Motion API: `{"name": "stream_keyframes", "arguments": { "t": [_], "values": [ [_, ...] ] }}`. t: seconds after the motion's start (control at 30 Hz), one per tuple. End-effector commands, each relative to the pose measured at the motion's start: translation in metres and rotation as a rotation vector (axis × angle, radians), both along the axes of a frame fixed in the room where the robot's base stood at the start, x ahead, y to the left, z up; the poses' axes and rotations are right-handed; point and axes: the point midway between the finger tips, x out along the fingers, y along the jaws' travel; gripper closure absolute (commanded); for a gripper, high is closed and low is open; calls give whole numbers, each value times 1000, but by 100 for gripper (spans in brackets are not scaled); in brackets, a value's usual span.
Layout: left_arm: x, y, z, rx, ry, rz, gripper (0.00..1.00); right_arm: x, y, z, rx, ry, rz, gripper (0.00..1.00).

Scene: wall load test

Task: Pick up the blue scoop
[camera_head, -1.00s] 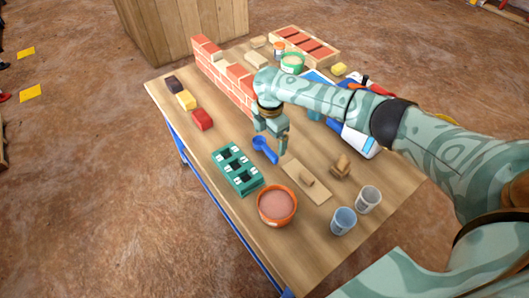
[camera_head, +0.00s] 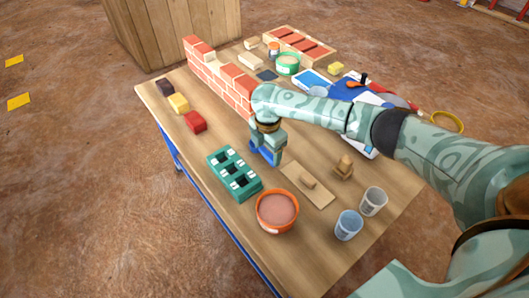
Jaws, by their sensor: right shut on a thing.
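The blue scoop (camera_head: 262,156) is near the middle of the wooden table (camera_head: 230,262), between the green block holder and the brick wall. My right gripper (camera_head: 266,152) reaches down from the right and is shut on the scoop, hiding part of it between its fingers. I cannot tell whether the scoop still touches the table. My left gripper is not in view.
A green block holder (camera_head: 234,173), an orange bowl (camera_head: 277,211), and a board with a handle (camera_head: 307,185) surround the gripper closely. Two cups (camera_head: 348,225) stand at the front right. A small brick wall (camera_head: 219,77) rises behind.

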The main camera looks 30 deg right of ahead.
Motion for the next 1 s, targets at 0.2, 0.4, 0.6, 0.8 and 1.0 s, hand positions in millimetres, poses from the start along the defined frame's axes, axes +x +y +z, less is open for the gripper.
{"name": "stream_keyframes", "arguments": {
  "t": [0.2,0.4,0.6,0.8,1.0],
  "values": [
    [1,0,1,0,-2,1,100,0,0,2,0,1,0,52],
    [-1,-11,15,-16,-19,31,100,0,1,30,2,-4,-1,52],
    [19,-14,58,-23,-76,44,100,-32,-8,88,0,-10,-1,52],
    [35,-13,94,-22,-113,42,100,-83,-21,117,-1,-3,1,52],
    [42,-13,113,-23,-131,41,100,-121,-29,128,0,0,0,52]
  ]
}}
